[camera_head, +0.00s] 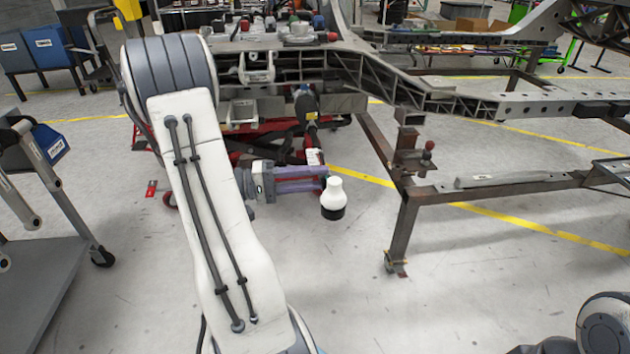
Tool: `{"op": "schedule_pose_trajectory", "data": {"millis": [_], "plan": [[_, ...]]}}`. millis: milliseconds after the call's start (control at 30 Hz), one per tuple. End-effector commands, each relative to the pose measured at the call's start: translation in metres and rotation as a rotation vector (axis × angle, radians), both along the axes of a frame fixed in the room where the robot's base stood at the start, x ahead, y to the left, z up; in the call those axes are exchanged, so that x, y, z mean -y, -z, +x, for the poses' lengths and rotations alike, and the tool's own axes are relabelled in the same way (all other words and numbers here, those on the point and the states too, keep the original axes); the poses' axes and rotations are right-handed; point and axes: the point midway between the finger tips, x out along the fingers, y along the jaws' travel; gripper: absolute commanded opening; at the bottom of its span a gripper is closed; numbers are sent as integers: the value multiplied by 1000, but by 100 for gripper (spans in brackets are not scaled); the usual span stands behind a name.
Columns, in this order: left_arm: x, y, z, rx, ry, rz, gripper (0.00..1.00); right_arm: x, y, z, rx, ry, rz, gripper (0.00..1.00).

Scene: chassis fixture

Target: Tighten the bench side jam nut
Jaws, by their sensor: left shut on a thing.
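My left gripper (318,180) reaches in from the left with its purple fingers pointing right, in front of the chassis frame. It is shut on a white and black piece (333,198) at its fingertips. This piece has a narrow white neck, a wider white body and a black lower end, and hangs above the floor. A red and black part with a white label (314,157) stands just behind the fingertips; I cannot tell whether it joins the held piece. The jam nut cannot be made out. My right gripper is not in view; only part of my right arm shows at the lower right.
The grey chassis frame (470,104) spans the back on a brown steel stand (407,225). A grey bar (515,179) lies on the stand's crossbeam. A grey cart (35,285) stands at the left. The floor in the lower middle is clear.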

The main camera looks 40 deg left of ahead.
Motion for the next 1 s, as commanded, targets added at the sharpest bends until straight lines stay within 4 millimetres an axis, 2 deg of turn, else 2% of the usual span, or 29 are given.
{"op": "schedule_pose_trajectory", "data": {"millis": [367, 400, 467, 500, 833, 1000], "plan": [[0, 0, 0, 5, -2, -4, 0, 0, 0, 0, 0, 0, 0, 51], [0, 0, 0, 5, -2, -4, 35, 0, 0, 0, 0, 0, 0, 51], [0, 0, 0, 5, -2, -4, 58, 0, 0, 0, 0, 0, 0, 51], [0, 0, 0, 5, -1, -4, 62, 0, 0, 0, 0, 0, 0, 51], [-1, 0, -1, 4, -1, -3, 62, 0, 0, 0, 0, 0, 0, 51], [-16, -1, -18, 3, -5, -4, 62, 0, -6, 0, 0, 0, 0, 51]]}}
